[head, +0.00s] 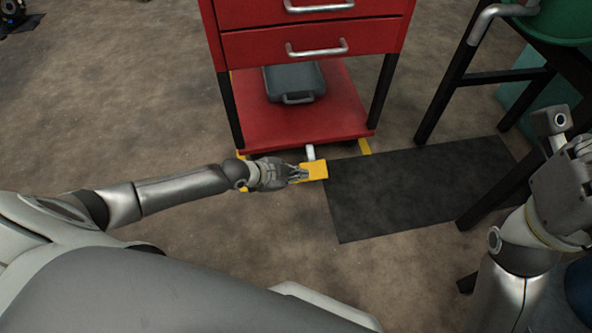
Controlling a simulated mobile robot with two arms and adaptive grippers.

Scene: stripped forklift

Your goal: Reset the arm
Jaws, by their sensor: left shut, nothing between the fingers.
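My left arm reaches in from the left, low over the floor. Its gripper (300,174) is in front of the red tool cart (310,118), shut, with nothing held between the fingers. A flat yellow piece (316,170) shows right at the fingertips; I cannot tell whether they touch it. My right arm (550,205) is bent upward at the right edge of the head view. Its gripper fingers do not show.
A grey case (294,82) lies on the cart's lower shelf, under drawers with metal handles. A black mat (425,185) lies on the floor right of the left gripper. A dark-legged bench (446,85) with a green thing (565,22) stands at the right.

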